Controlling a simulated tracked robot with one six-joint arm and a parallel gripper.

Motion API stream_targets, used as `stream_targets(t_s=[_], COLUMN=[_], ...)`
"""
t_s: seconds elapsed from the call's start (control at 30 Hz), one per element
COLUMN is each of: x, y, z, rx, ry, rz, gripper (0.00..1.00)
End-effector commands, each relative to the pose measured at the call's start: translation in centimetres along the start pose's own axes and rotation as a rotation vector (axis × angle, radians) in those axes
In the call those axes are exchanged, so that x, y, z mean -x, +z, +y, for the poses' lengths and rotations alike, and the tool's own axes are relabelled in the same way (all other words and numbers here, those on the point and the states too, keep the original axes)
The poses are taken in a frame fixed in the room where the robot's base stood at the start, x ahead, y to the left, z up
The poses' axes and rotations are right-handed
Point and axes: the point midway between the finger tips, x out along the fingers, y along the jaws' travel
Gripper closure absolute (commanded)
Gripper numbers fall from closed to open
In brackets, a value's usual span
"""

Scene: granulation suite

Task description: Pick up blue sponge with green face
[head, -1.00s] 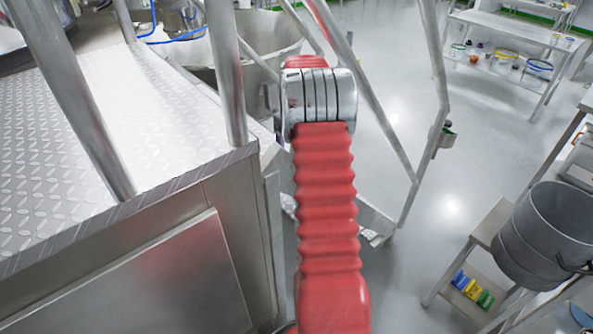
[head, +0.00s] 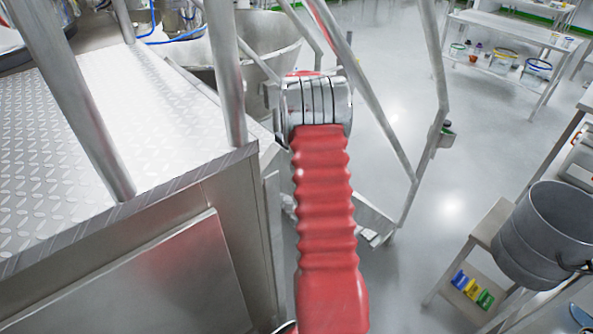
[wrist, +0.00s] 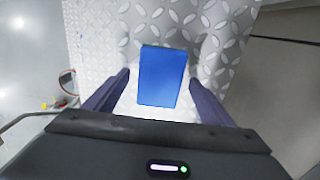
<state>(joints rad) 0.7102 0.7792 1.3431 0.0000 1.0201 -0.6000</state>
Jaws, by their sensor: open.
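A blue block (wrist: 162,76), which looks like the sponge, lies on a bright diamond-plate surface (wrist: 115,22) in the wrist view. Only a blue side faces the camera; no green face shows. My gripper (wrist: 160,80) is open, with one dark finger on either side of the block. A gap shows between the block and each finger, so it does not look gripped. How far the fingertips stand above the plate is hard to tell. In the head view neither the block nor my gripper can be made out; my red arm fills the middle.
A diamond-plate platform (head: 70,150) with steel rail posts (head: 226,75) stands at the left of the head view. A grey bucket (head: 545,240) and a shelf with blue, yellow and green items (head: 472,289) are at the right. Open floor (head: 440,200) lies between.

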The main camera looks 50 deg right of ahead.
Motion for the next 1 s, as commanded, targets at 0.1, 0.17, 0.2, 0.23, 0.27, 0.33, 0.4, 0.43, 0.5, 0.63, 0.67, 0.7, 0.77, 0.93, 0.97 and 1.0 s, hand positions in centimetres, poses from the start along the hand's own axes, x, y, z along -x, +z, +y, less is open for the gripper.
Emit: stream_targets(t_s=[0.1,0.17,0.2,0.23,0.27,0.33,0.4,0.43,0.5,0.63,0.67,0.7,0.77,0.93,0.97,1.0], x=[-0.56,-0.57,-0.55,-0.55,-0.54,-0.53,-0.53,-0.52,-0.52,-0.51,-0.51,-0.51,-0.51,-0.5,-0.5,-0.5], y=[-0.02,-0.03,-0.04,-0.04,-0.04,-0.05,-0.05,-0.05,-0.05,-0.06,-0.05,-0.06,-0.06,-0.06,-0.06,-0.05], z=[-0.02,-0.02,-0.03,-0.03,-0.03,-0.04,-0.04,-0.04,-0.05,-0.05,-0.05,-0.05,-0.05,-0.05,-0.05,-0.05], rx=[0.0,0.0,0.0,0.0,0.0,0.001,0.001,0.001,0.001,0.001,0.001,0.001,0.001,0.001,0.001,0.001], ry=[0.0,0.0,0.0,0.0,0.0,0.0,0.0,0.0,0.0,0.0,0.0,0.0,0.0,0.0,0.0,0.0], rz=[0.0,0.001,0.001,0.001,0.001,0.001,0.001,0.001,0.001,0.001,0.001,0.001,0.001,0.001,0.001,0.001], gripper=[0.23,0.23,0.23,0.23,0.23,0.23,0.23,0.23,0.23,0.26,0.28,0.3,0.35,0.47,0.49,0.52])
